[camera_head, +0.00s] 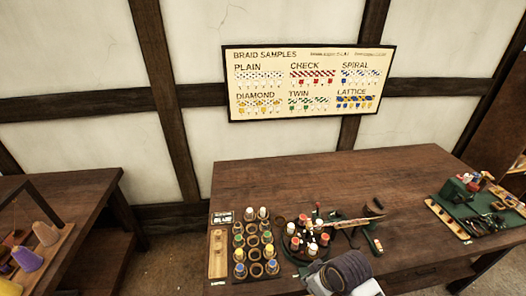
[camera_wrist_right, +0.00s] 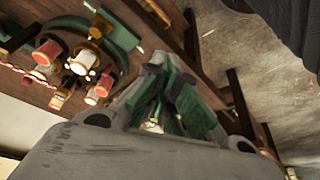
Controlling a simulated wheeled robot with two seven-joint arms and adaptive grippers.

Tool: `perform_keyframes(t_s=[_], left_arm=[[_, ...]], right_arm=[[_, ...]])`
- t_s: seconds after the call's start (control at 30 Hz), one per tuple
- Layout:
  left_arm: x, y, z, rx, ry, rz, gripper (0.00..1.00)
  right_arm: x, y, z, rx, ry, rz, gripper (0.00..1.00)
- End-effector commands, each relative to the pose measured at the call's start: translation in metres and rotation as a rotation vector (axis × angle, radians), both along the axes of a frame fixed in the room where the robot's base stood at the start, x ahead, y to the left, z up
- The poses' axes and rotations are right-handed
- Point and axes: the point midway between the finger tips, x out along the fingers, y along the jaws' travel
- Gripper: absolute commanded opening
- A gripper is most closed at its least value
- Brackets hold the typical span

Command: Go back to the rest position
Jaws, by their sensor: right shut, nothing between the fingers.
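My right gripper (camera_wrist_right: 165,100) is in the right wrist view, its fingers shut with nothing between them. A part of my right arm (camera_head: 345,273) shows at the bottom of the head view, over the front of the dark wooden table (camera_head: 330,173). The round braiding stand (camera_wrist_right: 118,62) with red and white bobbins is left of the gripper in the wrist view, apart from it. The stand's bobbins (camera_head: 312,248) also show just behind my arm in the head view. My left gripper is not in view.
A bobbin rack (camera_head: 253,253) stands on the table's left part, a green tray (camera_head: 470,221) with tools at its right. A side table (camera_head: 90,190) holds thread cones (camera_head: 46,233). A braid sample board (camera_head: 305,83) hangs behind. The table's back is clear.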

Motion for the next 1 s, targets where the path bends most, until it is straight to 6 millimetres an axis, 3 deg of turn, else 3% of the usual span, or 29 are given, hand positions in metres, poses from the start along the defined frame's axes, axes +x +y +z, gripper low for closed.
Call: perform_keyframes(t_s=[0.5, 0.9, 1.0], left_arm=[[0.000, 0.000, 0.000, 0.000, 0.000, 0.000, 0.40], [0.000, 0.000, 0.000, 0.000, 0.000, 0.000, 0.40], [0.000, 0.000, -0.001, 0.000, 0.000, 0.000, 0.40]], right_arm=[[-0.042, -0.056, 0.007, -0.008, 0.027, -0.355, 0.00], [-0.060, -0.081, 0.010, -0.026, 0.037, -0.486, 0.00], [-0.058, -0.081, 0.001, -0.028, 0.040, -0.488, 0.00]])
